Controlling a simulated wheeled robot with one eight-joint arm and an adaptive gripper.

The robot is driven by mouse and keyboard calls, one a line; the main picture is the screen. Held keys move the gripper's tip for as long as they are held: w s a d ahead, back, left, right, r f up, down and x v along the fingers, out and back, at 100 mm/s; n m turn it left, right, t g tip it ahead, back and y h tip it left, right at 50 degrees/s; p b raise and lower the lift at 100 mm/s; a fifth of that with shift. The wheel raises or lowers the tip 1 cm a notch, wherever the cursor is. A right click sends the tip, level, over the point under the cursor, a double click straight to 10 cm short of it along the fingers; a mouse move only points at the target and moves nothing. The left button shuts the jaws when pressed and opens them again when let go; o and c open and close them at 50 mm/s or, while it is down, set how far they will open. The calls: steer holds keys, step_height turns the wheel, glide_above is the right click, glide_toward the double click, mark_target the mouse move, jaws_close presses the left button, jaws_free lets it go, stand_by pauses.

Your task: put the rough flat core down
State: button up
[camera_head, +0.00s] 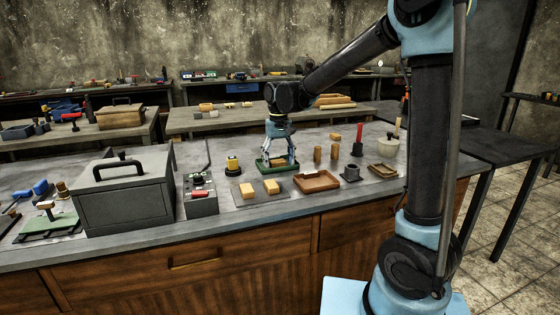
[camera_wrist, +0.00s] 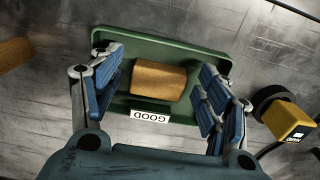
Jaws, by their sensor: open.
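A tan core (camera_wrist: 158,79) lies in the green tray (camera_wrist: 200,57), whose front label reads "GOOD". My gripper (camera_wrist: 157,85) is open over the tray, with a blue-padded finger on each side of the core and visible gaps between them. In the head view my gripper (camera_head: 277,158) points down at the green tray (camera_head: 284,168) on the workbench. The core in that tray is largely hidden by the fingers there. I cannot tell its rough texture from these frames.
A grey plate with two tan blocks (camera_head: 248,190) lies in front of the tray. A brown tray (camera_head: 316,181) is to the right, with upright cylinders behind it. A yellow-topped device (camera_head: 233,165) stands left. A large grey box (camera_head: 124,193) stands further left.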

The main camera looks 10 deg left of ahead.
mark_target(279, 162)
step_height(279, 162, up, 12)
steer(key=shift+r, duration=0.15)
stand_by(0.5)
steer(key=s+d+f+m+t, duration=0.15)
steer(key=s+d, duration=0.25)
steer(key=d, duration=0.9)
steer(key=s+d+f+m+g, duration=0.1)
steer(key=s+d+f, duration=0.2)
steer(key=d, duration=1)
steer(key=s+d+f+m+t, duration=0.1)
steer(key=s+d+f+m, duration=0.2)
steer(key=s+d+f, duration=1.1)
steer(key=shift+s+d+f+t, duration=0.25)
steer(key=shift+s+f+t, duration=0.1)
steer(key=shift+s+f, duration=0.45)
steer(key=shift+m, duration=0.25)
